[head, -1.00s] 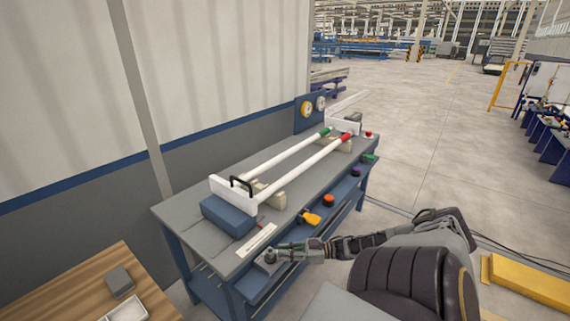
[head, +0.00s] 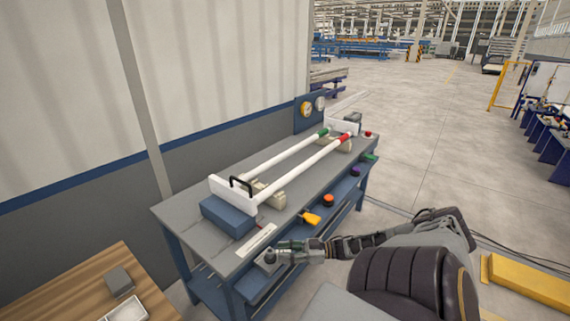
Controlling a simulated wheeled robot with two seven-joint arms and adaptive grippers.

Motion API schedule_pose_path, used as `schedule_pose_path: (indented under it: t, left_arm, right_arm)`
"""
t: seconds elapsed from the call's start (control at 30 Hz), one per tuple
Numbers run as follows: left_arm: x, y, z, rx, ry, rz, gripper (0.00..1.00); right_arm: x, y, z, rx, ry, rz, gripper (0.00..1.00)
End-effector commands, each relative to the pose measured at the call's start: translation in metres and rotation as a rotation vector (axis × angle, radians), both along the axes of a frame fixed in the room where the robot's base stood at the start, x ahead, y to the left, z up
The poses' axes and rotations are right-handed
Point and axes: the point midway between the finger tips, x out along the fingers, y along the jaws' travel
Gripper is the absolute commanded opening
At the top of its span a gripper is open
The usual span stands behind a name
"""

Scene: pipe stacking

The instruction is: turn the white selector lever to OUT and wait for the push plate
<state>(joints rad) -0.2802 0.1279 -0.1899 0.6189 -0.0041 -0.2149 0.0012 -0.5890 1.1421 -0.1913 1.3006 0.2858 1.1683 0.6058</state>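A white push plate (head: 231,193) with a black handle stands upright at the near end of the bench, by a blue block (head: 228,215). Two white pipes (head: 303,170) run from near it toward the far end, one tipped green, one red. My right gripper (head: 268,258) is at the bench's near front edge, just below a pale label strip (head: 257,240). It is too small to tell whether its fingers are open or shut. I cannot make out the white selector lever; the gripper may cover it. My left gripper is out of view.
Along the bench front are a yellow part (head: 310,219) and orange (head: 328,200), purple (head: 355,171) and green (head: 369,156) knobs. Gauges (head: 307,109) stand at the back. A wooden table (head: 75,290) is at lower left. The floor to the right is mostly open.

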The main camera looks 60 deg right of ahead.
Motion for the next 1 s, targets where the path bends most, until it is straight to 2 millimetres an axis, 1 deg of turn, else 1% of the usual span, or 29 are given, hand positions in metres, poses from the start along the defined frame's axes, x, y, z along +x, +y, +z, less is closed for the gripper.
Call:
schedule_pose_path:
  t: [0.17,0.37,0.8,1.0]
  left_arm:
    - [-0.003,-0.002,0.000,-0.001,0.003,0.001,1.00]
    - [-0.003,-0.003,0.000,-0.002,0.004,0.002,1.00]
    - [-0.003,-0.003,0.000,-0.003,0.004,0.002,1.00]
    - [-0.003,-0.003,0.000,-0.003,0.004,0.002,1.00]
  right_arm:
    - [-0.008,-0.006,-0.001,-0.001,0.003,-0.001,0.35]
    - [-0.023,-0.019,-0.001,-0.002,0.002,-0.001,0.35]
    - [-0.072,-0.058,-0.001,-0.001,0.002,-0.001,0.35]
    - [-0.087,-0.070,0.000,-0.001,0.001,-0.001,0.35]
